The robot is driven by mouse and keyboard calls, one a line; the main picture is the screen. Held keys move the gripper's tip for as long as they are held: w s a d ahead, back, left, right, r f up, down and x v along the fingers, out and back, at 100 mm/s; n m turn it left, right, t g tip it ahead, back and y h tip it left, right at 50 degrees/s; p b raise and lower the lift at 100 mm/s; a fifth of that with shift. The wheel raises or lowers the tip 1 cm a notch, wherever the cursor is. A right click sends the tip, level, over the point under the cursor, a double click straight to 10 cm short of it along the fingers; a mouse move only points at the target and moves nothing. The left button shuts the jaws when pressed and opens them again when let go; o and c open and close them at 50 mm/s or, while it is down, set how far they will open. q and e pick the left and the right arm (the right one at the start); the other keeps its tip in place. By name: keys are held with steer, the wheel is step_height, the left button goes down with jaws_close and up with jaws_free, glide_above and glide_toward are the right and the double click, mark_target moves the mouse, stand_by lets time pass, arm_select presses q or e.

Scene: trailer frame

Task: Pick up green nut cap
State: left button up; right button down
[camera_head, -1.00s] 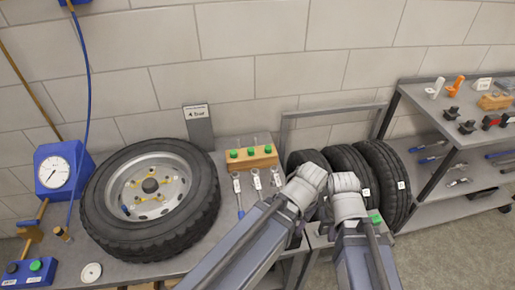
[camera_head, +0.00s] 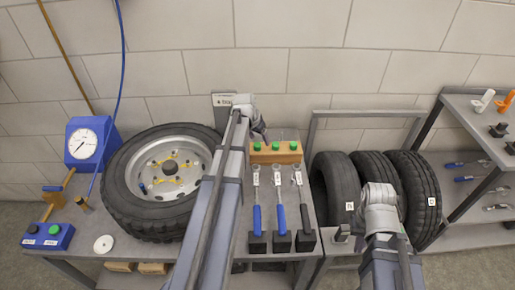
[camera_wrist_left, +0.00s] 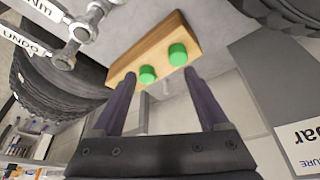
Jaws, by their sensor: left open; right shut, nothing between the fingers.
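Green nut caps (camera_head: 275,145) stand in a row on a wooden block (camera_head: 275,157) at the back of the bench. My left gripper (camera_head: 262,132) is open just above and behind the left end of the block. In the left wrist view, its dark fingers (camera_wrist_left: 160,92) spread apart with nothing between them. Two green caps show there, one nearer the fingers (camera_wrist_left: 147,74) and one further off (camera_wrist_left: 178,54), both beyond the fingertips.
A wheel (camera_head: 160,185) lies left of my left arm. Torque wrenches (camera_head: 280,215) lie in front of the block. A grey sign (camera_head: 225,105) stands behind the wheel, close to my left wrist. Several tires (camera_head: 335,190) stand in a rack on the right.

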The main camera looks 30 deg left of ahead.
mark_target(257, 144)
arm_select(q)
steer(key=w+a+f+b, duration=0.1)
steer(key=f+b, duration=0.1)
steer(key=w+a+f+b, duration=0.1)
steer(key=f+b, duration=0.2)
steer(key=w+a+f+b, duration=0.1)
steer(key=f+b, duration=0.1)
steer(key=shift+w+f, duration=0.15)
steer(key=shift+w, duration=0.05)
stand_by(0.6)
jaws_close()
stand_by(0.5)
